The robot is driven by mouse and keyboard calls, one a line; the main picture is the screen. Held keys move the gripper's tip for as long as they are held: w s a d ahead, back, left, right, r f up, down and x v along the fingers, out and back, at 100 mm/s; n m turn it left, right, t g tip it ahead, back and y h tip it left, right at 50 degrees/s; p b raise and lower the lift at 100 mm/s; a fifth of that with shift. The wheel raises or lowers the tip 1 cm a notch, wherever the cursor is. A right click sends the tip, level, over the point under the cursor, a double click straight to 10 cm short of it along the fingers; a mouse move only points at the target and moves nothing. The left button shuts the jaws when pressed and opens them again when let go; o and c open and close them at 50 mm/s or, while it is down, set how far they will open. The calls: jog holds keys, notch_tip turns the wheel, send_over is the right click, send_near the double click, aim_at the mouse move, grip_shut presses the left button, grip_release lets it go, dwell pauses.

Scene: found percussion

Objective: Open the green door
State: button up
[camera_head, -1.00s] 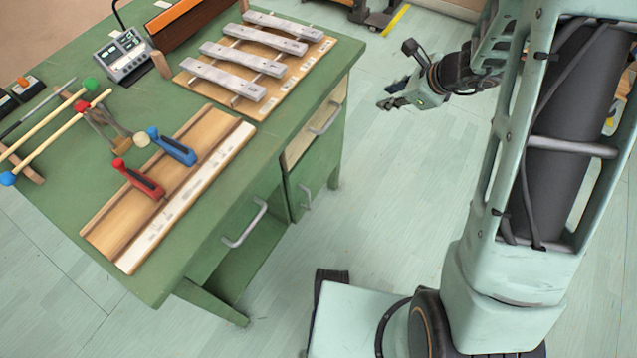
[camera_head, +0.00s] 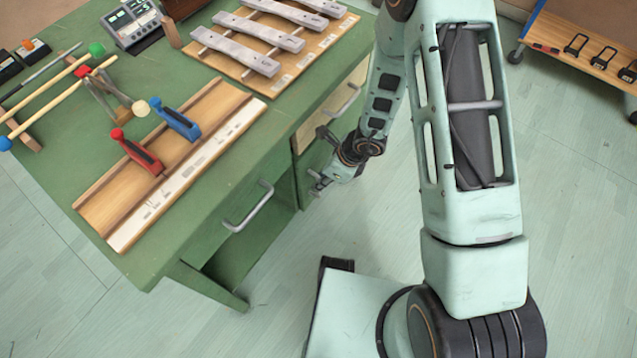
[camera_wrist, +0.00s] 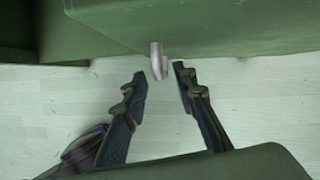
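The green door (camera_head: 309,160) is on the side of the green workbench, under a pale wooden drawer front. It looks shut. My gripper (camera_head: 318,184) is in front of the door and covers its handle in the head view. In the wrist view, a pale metal handle (camera_wrist: 157,58) stands out from a green panel (camera_wrist: 215,25). My gripper (camera_wrist: 160,80) is open, with one dark finger on each side of the handle's end. I cannot tell whether the fingers touch it.
The wooden drawer has a handle (camera_head: 344,100) just above my gripper. A green drawer with a grey handle (camera_head: 248,207) is to the left. The benchtop holds metal bars (camera_head: 258,38), mallets and a wooden rail (camera_head: 165,165). Open floor lies right of the bench.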

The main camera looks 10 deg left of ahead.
jog(key=shift+x, duration=1.3)
jog(key=shift+c, duration=0.6)
grip_shut()
